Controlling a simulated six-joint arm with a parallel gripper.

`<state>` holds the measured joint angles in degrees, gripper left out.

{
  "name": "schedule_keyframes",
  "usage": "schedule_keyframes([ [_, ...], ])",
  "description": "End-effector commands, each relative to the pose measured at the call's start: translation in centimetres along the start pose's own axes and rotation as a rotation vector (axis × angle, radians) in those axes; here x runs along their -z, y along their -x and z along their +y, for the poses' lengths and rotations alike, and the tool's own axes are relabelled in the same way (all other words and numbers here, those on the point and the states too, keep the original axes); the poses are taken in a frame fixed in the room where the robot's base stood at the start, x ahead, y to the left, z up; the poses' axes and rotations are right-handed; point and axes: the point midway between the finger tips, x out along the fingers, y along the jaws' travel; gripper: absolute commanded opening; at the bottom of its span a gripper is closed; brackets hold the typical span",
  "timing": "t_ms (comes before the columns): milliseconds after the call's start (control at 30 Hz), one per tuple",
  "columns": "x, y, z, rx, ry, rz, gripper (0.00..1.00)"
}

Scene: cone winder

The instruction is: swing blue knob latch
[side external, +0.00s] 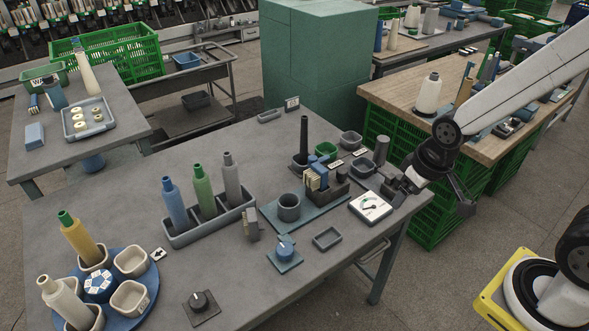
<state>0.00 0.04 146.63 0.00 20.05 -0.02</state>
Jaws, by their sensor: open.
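The blue knob (285,246) stands on a small blue-grey square plate (286,262) near the front middle of the grey table. A light pointer or mark shows on its top, but its exact direction is too small to read. My gripper (398,190) is at the table's right edge, well to the right of the blue knob and apart from it. It is open and nothing shows between its fingers. It is close to the white dial gauge (370,207), and I cannot tell whether they touch. Nothing hides the blue knob.
A small grey tray (327,238) and a cup (289,207) on a blue plate lie near the knob. A rack (210,226) holds three bottles. A black knob (200,303) and a blue turntable (135,317) stand at left.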

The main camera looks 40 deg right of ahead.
Motion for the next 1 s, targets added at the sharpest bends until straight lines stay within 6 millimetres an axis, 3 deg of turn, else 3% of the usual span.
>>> schedule_keyframes([
  [267, 2.6, -0.5, 0.2, 0.006, 0.015, 0.008, 0.78],
  [667, 13.3, -3.8, 1.3, 0.033, 0.088, 0.049, 0.78],
  [1000, 21.7, -8.4, 3.0, 0.058, 0.165, 0.097, 0.78],
])
